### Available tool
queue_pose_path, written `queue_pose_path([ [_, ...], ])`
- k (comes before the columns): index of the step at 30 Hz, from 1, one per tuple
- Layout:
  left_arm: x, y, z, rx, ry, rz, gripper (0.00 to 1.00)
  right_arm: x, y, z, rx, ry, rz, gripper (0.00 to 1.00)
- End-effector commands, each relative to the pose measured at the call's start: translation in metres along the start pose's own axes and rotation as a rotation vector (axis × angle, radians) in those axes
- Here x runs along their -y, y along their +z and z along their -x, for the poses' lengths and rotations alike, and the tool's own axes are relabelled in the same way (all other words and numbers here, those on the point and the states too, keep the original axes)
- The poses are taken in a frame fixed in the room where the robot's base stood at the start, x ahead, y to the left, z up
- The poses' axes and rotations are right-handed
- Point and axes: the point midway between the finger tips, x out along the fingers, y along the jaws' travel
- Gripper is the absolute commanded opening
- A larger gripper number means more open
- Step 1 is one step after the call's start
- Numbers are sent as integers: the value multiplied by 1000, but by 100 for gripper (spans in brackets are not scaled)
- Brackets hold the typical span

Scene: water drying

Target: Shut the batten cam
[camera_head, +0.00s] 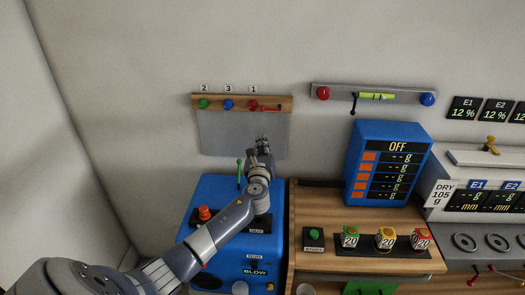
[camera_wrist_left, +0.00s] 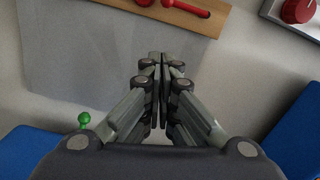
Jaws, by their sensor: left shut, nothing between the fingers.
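A wooden batten (camera_head: 217,97) is fixed on the wall with a grey sheet (camera_head: 225,135) hanging below it. A red cam lever (camera_head: 270,108) lies roughly level along the batten's right part, beside the red knob (camera_head: 253,105). The red lever also shows at the top of the left wrist view (camera_wrist_left: 187,8), partly cut off, on the batten (camera_wrist_left: 208,22). My left gripper (camera_head: 263,139) is shut and empty, in front of the sheet's lower right part and below the lever, apart from it. Its closed fingers (camera_wrist_left: 160,57) point up toward the batten. My right gripper is out of view.
Green (camera_head: 204,104) and blue (camera_head: 228,104) knobs sit left on the batten. A blue machine (camera_head: 205,190) with a green-tipped lever (camera_head: 240,165) stands below. A metal rail (camera_head: 340,91) with knobs and a blue OFF display (camera_head: 395,135) are to the right.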

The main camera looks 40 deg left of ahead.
Motion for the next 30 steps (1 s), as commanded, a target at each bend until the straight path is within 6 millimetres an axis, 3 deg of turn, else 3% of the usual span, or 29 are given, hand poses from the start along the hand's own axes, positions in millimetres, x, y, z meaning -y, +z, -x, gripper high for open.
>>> queue_pose_path([
  [3,0,-1,14,0,-1,0,0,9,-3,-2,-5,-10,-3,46],
  [9,-1,0,27,1,0,-1,0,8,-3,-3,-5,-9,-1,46],
  [30,-1,-4,33,-12,5,28,0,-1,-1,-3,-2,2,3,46],
])
